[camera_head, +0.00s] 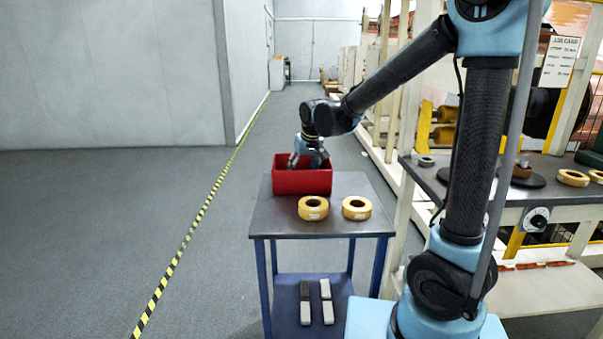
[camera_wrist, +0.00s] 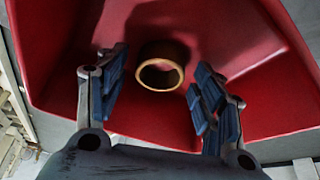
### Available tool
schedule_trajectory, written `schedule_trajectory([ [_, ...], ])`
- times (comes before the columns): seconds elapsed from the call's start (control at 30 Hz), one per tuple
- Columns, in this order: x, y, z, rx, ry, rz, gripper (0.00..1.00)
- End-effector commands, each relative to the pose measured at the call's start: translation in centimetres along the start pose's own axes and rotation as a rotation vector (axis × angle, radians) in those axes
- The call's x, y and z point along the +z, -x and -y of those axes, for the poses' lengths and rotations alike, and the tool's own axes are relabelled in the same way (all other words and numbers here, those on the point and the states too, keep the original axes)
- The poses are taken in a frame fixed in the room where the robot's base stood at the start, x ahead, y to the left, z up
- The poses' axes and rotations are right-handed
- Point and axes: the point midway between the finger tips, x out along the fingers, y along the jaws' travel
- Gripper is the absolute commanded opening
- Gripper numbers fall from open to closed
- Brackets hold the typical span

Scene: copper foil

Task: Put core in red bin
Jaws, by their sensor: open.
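The red bin (camera_head: 302,181) stands at the back of the small grey-topped table. My gripper (camera_head: 307,158) reaches down into the bin's opening. In the wrist view my gripper (camera_wrist: 162,95) is open, with its blue-padded fingers spread apart inside the red bin (camera_wrist: 155,122). A tan ring-shaped core (camera_wrist: 160,70) lies in the bin between and beyond the fingertips, and neither finger visibly touches it. The bin's inside is hidden in the head view.
Two yellow tape-like rolls, one at the left (camera_head: 313,208) and one at the right (camera_head: 356,208), lie on the grey table (camera_head: 275,220) in front of the bin. Grey blocks (camera_head: 327,302) lie on its lower shelf. A workbench (camera_head: 540,190) with parts stands at the right. The floor at the left is clear.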

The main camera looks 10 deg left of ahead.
Motion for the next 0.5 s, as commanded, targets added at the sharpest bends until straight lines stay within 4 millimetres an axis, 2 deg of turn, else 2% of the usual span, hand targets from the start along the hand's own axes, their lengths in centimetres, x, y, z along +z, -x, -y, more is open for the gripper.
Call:
schedule_trajectory([
  [0.17,0.1,2.0,0.0,0.000,0.000,0.000,0.62],
  [0.5,0.1,7.5,0.0,0.000,0.000,0.000,0.62],
])
